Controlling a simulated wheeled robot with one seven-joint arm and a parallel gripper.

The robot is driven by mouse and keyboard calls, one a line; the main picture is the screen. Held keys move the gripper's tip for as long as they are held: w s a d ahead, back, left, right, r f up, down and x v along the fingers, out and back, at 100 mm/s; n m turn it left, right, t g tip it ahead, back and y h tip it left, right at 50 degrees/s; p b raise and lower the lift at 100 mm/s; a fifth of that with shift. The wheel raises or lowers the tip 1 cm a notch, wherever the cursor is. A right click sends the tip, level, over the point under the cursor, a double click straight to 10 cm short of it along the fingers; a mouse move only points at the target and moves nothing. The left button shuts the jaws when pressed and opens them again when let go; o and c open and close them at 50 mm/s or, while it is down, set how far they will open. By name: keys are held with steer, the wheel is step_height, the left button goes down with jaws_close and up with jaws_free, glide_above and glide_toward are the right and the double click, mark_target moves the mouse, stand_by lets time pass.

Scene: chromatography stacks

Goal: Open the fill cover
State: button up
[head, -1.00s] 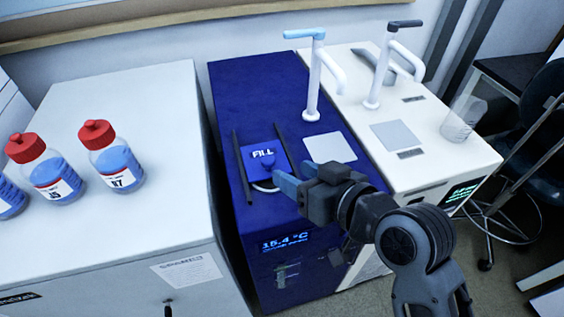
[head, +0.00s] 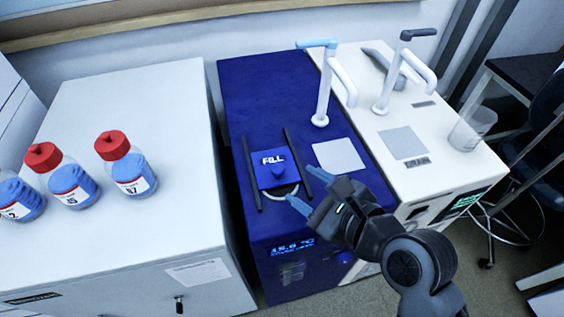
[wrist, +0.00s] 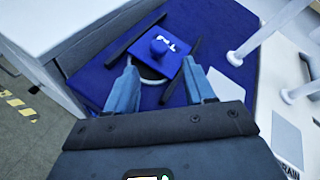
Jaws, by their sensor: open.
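The fill cover is a blue square plate (head: 272,168) marked FILL with a round blue knob (head: 278,169). It lies between two dark rails on top of the dark blue unit (head: 262,100). A pale curved rim of the opening shows at its front edge. In the wrist view the cover (wrist: 170,62) and its knob (wrist: 159,47) lie ahead, between and beyond the fingers. My gripper (head: 304,190) is open and empty, to the right of and in front of the cover, apart from the knob. The wrist view shows both blue fingers of my gripper (wrist: 162,88) spread apart.
Dark rails (head: 251,173) flank the cover. A white tap with a blue lever (head: 322,90) stands behind on the blue unit. A white unit (head: 400,115) with a tap and a clear beaker (head: 470,130) is right. Red-capped bottles (head: 125,165) stand on the left cabinet (head: 150,110).

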mark_target(279, 170)
steer(key=m, duration=0.4)
steer(key=shift+m, duration=0.4)
steer(key=shift+a+m, duration=0.15)
steer(key=shift+m, duration=0.25)
steer(key=x, duration=0.7)
steer(key=shift+w+a+p, duration=0.15)
steer(key=shift+w+p, duration=0.15)
steer(key=shift+p, duration=0.05)
jaws_close()
